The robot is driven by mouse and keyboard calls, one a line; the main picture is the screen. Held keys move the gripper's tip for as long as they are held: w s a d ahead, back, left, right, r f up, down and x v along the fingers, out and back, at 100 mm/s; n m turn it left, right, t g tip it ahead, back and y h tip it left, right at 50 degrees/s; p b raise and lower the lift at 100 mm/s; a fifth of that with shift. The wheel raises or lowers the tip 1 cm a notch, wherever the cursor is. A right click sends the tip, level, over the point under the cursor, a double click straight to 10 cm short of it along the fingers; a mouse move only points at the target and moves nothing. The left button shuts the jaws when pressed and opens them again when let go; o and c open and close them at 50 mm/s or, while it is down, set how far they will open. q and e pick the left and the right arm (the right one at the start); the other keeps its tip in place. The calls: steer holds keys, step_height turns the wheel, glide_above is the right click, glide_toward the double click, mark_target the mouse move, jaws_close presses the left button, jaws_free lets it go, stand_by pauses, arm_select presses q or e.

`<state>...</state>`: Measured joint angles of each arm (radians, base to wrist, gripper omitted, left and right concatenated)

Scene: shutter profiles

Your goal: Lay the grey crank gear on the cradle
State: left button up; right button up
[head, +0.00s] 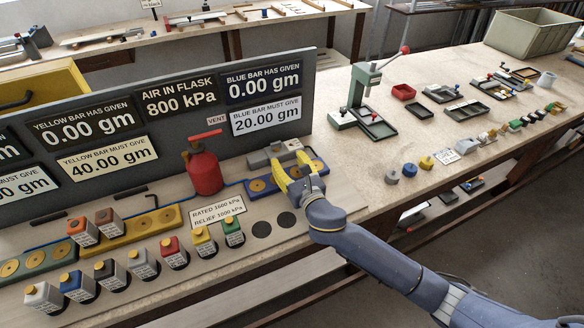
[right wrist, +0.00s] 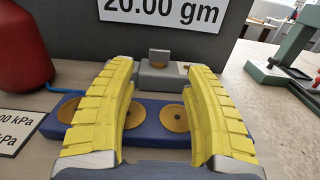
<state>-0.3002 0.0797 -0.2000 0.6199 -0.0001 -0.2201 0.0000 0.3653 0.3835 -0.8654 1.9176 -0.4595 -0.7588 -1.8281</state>
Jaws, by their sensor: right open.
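My right gripper (head: 290,162) is open above the blue bar (head: 264,192). In the right wrist view its two yellow fingers are spread with nothing between them, and the blue bar (right wrist: 158,112) with brass discs lies below. A grey block with a small upright grey piece (right wrist: 159,58) stands behind the bar, beyond the fingertips. A small grey piece (head: 391,177) stands on the right bench beside a blue and a yellow one; I cannot tell whether it is the crank gear. No part is clearly recognisable as the cradle. My left gripper is out of view.
A red flask (head: 204,170) stands left of my right gripper, before the grey display panel (head: 310,100). Several coloured canisters (head: 171,250) stand at the front left. A green press (head: 362,92) and trays (head: 467,110) are on the right bench.

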steer(key=shift+v, duration=1.35)
steer(key=shift+r, duration=0.1)
